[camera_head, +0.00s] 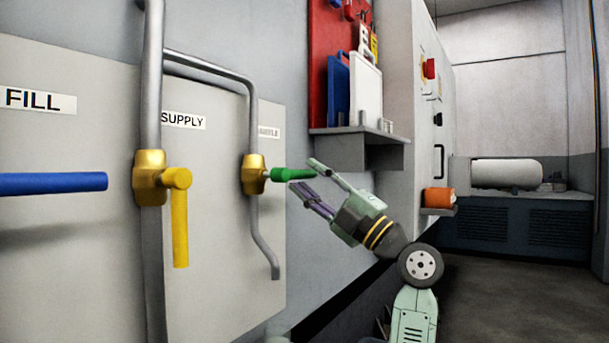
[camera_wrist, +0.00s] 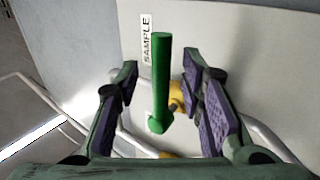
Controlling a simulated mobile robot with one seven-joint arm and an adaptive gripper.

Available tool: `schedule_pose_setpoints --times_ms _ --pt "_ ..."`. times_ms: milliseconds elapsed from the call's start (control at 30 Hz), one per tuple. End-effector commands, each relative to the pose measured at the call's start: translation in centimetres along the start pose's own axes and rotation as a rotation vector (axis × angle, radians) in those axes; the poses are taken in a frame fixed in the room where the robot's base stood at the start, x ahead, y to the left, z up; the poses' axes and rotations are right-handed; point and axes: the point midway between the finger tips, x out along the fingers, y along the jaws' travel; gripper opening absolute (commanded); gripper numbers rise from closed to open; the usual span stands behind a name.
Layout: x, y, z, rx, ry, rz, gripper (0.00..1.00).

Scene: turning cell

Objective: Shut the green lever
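The green lever (camera_head: 293,174) sticks out sideways from a brass valve body (camera_head: 254,174) on the thinner grey pipe. The plate behind it bears a SAMPLE label, readable in the wrist view. My gripper (camera_head: 303,174) is at the lever's free end, with its fingers spread. In the wrist view the green lever (camera_wrist: 160,80) lies between the purple-padded fingers of my open gripper (camera_wrist: 161,68). A gap shows on both sides of the lever, and I see no contact.
A yellow lever (camera_head: 180,225) hangs down from the SUPPLY valve at the left. A blue lever (camera_head: 55,182) sticks out under the FILL label. A grey shelf (camera_head: 360,132) with boards juts from the wall above and right of my gripper. Floor at the right is clear.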

Motion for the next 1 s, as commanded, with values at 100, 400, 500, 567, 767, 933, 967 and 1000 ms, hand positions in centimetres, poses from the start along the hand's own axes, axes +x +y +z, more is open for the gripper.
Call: schedule_pose_setpoints --times_ms 100,400,500,567,767,933,967,1000 --pt "-2.8 0.0 0.1 0.001 -0.003 0.002 0.35" --pt "-8.3 0.0 0.1 -0.001 -0.002 0.001 0.35" --pt "-9.1 0.0 0.1 0.000 -0.001 0.001 0.35" --pt "-9.4 0.0 0.0 0.000 -0.001 0.001 0.35" --pt "-9.6 0.0 0.0 -0.001 0.000 0.001 0.35" --pt "-9.6 0.0 0.0 -0.001 0.000 0.001 0.35" --pt "-9.6 0.0 0.0 -0.001 0.000 0.001 0.35" --pt "-9.6 0.0 0.0 -0.001 0.000 0.001 0.35"
